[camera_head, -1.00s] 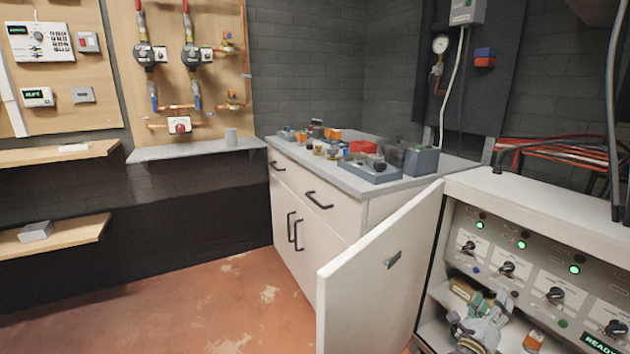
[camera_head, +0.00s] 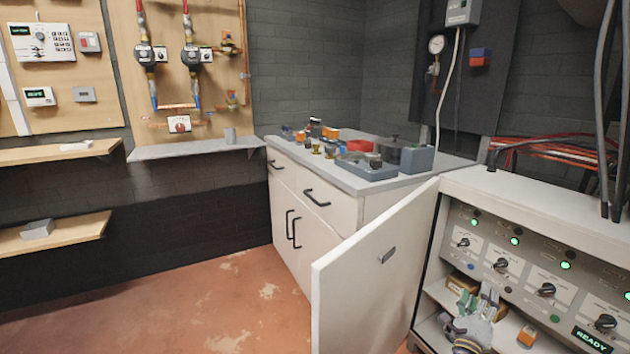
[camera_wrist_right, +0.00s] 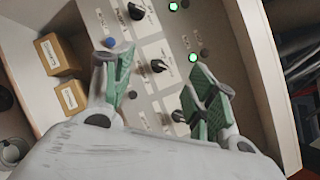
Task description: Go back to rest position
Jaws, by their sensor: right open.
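My right gripper (camera_head: 480,300) is at the lower right of the head view, in front of the open shelf of the white control cabinet (camera_head: 545,205). In the right wrist view its green-padded fingers (camera_wrist_right: 160,95) stand apart with nothing between them. Beyond them is the cabinet's panel (camera_wrist_right: 150,60) with black knobs and green lights. The fingers appear clear of the knobs, though the exact gap is hard to judge. My left gripper is in neither view.
The white cabinet door (camera_head: 370,275) stands open just left of my right gripper. Small boxes (camera_wrist_right: 62,75) sit on the cabinet shelf. A counter (camera_head: 345,185) with parts and trays stands behind the door. Red floor (camera_head: 200,310) at the left is clear.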

